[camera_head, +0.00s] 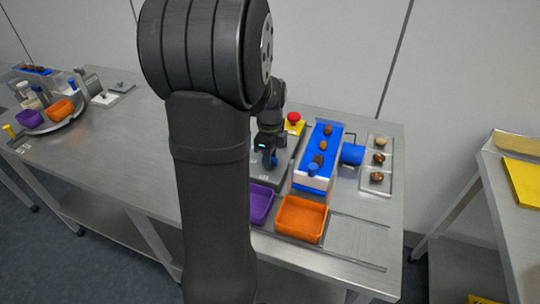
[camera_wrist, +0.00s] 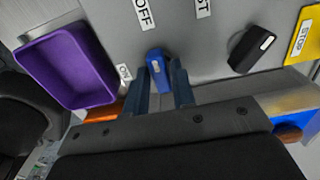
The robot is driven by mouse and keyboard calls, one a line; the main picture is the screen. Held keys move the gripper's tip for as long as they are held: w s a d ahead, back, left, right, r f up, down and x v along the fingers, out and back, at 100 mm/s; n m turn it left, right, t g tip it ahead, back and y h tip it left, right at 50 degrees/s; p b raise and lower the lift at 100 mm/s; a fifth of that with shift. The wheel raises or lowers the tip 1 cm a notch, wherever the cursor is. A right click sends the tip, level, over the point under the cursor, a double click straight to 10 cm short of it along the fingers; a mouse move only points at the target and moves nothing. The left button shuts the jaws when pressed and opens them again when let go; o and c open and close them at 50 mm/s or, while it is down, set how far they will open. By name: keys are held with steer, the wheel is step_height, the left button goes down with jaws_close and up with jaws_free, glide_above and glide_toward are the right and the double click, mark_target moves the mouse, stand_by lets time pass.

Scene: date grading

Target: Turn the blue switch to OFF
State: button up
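The blue switch (camera_wrist: 155,62) is a small blue knob on the grey panel, seen in the wrist view. Its pale mark is at the end facing the OFF label (camera_wrist: 144,13). A smaller label (camera_wrist: 125,72), apparently ON, lies to its left. My gripper (camera_wrist: 160,80) has one dark blue finger on each side of the knob. The fingers look open, with narrow gaps; contact cannot be told. In the head view my gripper (camera_head: 270,160) is low over the panel, and the switch cannot be told apart from the fingers.
A black switch (camera_wrist: 252,50) and a yellow STOP plate (camera_wrist: 303,38) are to the right. A purple tray (camera_wrist: 72,70) is to the left. An orange tray (camera_head: 301,219) and a blue conveyor (camera_head: 309,170) carrying dates stand beside the panel.

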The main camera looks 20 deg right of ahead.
steer(key=shift+o, duration=1.1)
step_height(320, 180, up, 18)
steer(key=shift+f, duration=0.25)
step_height(320, 180, down, 18)
steer(key=shift+r, duration=0.25)
stand_by(0.4)
